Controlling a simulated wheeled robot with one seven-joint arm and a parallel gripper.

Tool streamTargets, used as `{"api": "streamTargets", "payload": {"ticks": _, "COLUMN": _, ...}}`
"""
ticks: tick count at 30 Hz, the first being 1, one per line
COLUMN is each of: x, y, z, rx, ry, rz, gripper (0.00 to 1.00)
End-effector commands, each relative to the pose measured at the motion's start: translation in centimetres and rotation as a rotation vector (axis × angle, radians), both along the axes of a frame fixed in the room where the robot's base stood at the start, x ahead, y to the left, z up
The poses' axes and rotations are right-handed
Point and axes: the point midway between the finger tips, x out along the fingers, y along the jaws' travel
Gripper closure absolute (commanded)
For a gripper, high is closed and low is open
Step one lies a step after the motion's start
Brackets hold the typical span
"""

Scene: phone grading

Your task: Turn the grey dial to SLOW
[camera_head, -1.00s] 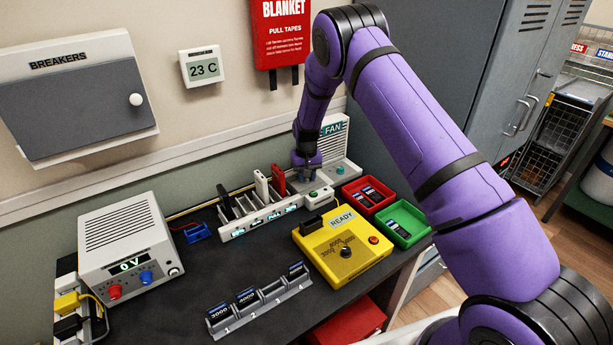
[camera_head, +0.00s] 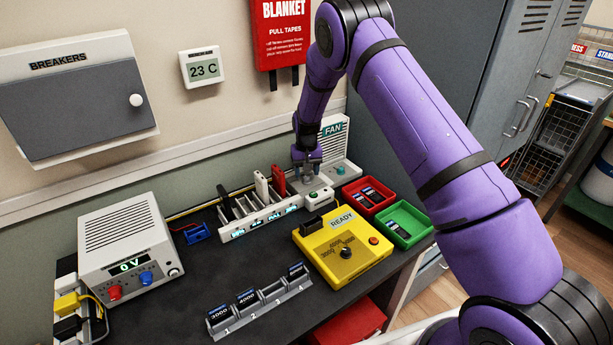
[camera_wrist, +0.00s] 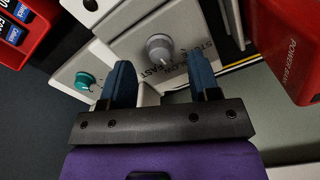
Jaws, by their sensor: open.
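The grey dial (camera_wrist: 160,47) shows in the wrist view on the pale panel of the fan unit, with the words STOP, SLOW and FAST printed beside it. I cannot tell which word it points at. My gripper (camera_wrist: 161,78) is open, its two dark blue fingers on either side of the dial's line and just short of it in the picture; no contact shows. In the head view my gripper (camera_head: 307,168) is over the left part of the fan unit (camera_head: 334,138) and hides the dial.
A teal knob (camera_wrist: 84,80) sits on the same unit, left of the dial in the wrist view. A red power bank (camera_wrist: 288,50) stands close at right. The slotted rack (camera_head: 255,222), red tray (camera_head: 366,194) and yellow tester (camera_head: 345,262) are near the unit.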

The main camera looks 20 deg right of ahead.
Motion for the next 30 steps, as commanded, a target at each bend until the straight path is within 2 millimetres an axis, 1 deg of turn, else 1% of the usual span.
{"api": "streamTargets", "payload": {"ticks": 1, "x": 0.1, "y": 0.0, "z": 1.2, "rx": 0.001, "ry": -0.004, "rz": 0.0, "gripper": 0.44}}
{"api": "streamTargets", "payload": {"ticks": 6, "x": 0.1, "y": 0.0, "z": 4.4, "rx": 0.001, "ry": -0.002, "rz": 0.001, "gripper": 0.44}}
{"api": "streamTargets", "payload": {"ticks": 12, "x": 0.1, "y": 0.0, "z": 7.1, "rx": 0.001, "ry": -0.002, "rz": 0.001, "gripper": 0.44}}
{"api": "streamTargets", "payload": {"ticks": 18, "x": 0.0, "y": 0.0, "z": 8.1, "rx": 0.0, "ry": 0.001, "rz": 0.001, "gripper": 0.44}}
{"api": "streamTargets", "payload": {"ticks": 27, "x": 0.0, "y": 0.0, "z": 8.3, "rx": 0.0, "ry": 0.0, "rz": 0.0, "gripper": 0.44}}
{"api": "streamTargets", "payload": {"ticks": 29, "x": -0.1, "y": -0.1, "z": 8.7, "rx": 0.002, "ry": -0.003, "rz": 0.0, "gripper": 0.44}}
{"api": "streamTargets", "payload": {"ticks": 30, "x": -0.2, "y": -0.1, "z": 9.3, "rx": 0.003, "ry": -0.006, "rz": 0.0, "gripper": 0.44}}
